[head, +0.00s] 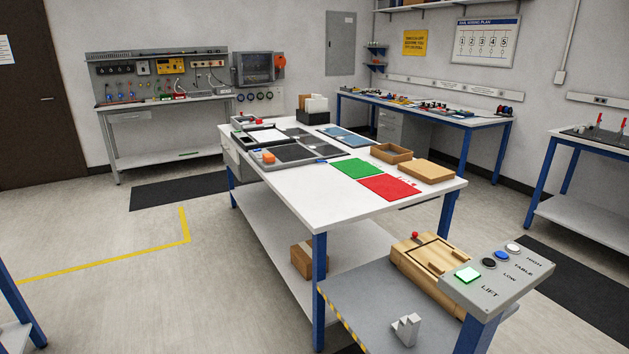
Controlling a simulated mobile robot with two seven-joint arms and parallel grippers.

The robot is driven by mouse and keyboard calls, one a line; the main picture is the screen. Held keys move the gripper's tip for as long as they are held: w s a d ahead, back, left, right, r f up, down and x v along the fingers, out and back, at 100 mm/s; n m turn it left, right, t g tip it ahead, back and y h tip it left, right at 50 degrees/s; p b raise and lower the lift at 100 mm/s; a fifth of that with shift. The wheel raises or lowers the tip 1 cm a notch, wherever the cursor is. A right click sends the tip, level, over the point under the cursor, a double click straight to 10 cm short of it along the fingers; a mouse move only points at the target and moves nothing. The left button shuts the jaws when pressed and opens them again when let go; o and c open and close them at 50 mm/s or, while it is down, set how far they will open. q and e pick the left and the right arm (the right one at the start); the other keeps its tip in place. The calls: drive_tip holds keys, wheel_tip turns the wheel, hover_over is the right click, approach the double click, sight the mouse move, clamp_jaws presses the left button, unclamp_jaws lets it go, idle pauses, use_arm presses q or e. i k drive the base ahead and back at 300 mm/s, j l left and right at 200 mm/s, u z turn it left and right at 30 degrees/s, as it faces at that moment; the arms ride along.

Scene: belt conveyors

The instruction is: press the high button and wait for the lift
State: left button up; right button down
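The grey sloped control panel (520,285) stands at the lower right. Its round white button (512,248) is beside the word HIGH. A blue button (501,255) is beside TABLE and a black button (488,263) beside LOW. A square green light (467,274) beside LIFT glows. The lift platform (365,307) is grey with a yellow-black striped edge and sits below the white tabletop. A wooden box (428,270) with a red knob and a grey metal bracket (406,329) are on it. Neither of my grippers shows.
The white table (310,197) holds a green mat (357,168), a red mat (391,187), wooden trays and dark trays. A brown box (307,262) sits on its lower shelf. Benches line the walls. The floor at left, with a yellow line (110,260), is clear.

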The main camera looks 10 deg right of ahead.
sight(512, 248)
drive_tip(key=z, duration=1.25)
